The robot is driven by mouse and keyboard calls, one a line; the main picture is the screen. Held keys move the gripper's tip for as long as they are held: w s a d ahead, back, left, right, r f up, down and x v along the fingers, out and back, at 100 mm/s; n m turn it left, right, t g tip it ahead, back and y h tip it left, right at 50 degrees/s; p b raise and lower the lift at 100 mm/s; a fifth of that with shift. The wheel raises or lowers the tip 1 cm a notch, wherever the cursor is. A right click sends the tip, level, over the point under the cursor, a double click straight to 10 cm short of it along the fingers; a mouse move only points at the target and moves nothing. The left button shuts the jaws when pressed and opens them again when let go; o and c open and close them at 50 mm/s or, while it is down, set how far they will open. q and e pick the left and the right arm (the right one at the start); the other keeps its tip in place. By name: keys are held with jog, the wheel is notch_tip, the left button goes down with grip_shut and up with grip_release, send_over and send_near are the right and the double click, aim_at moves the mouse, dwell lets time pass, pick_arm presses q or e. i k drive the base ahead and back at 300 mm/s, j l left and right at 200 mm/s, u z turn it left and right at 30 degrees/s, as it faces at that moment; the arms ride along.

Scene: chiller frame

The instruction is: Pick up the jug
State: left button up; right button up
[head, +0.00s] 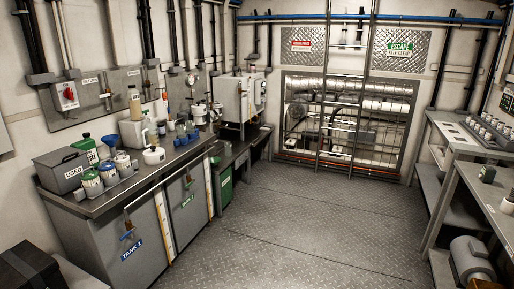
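A small white vessel that looks like the jug (153,155) stands upright on the left counter (120,187), near its front edge. Neither of my grippers shows in the head view.
A tray of lidded tubs (116,174), a grey USED bin (65,171) and green-and-white bottles (84,147) stand left of the jug. Blue items (186,130) stand to its right. Open metal floor (285,230) lies before the counter; shelving (455,145) stands at right.

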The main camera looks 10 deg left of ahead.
aim_at(152, 130)
jog(key=i, duration=2.2)
jog(key=i+u, duration=0.4)
jog(key=i+l+u, duration=0.25)
jog(key=i+u, duration=0.15)
jog(key=i+l+u, duration=0.8)
jog(key=k+j, duration=0.05)
jog(key=k, duration=0.05)
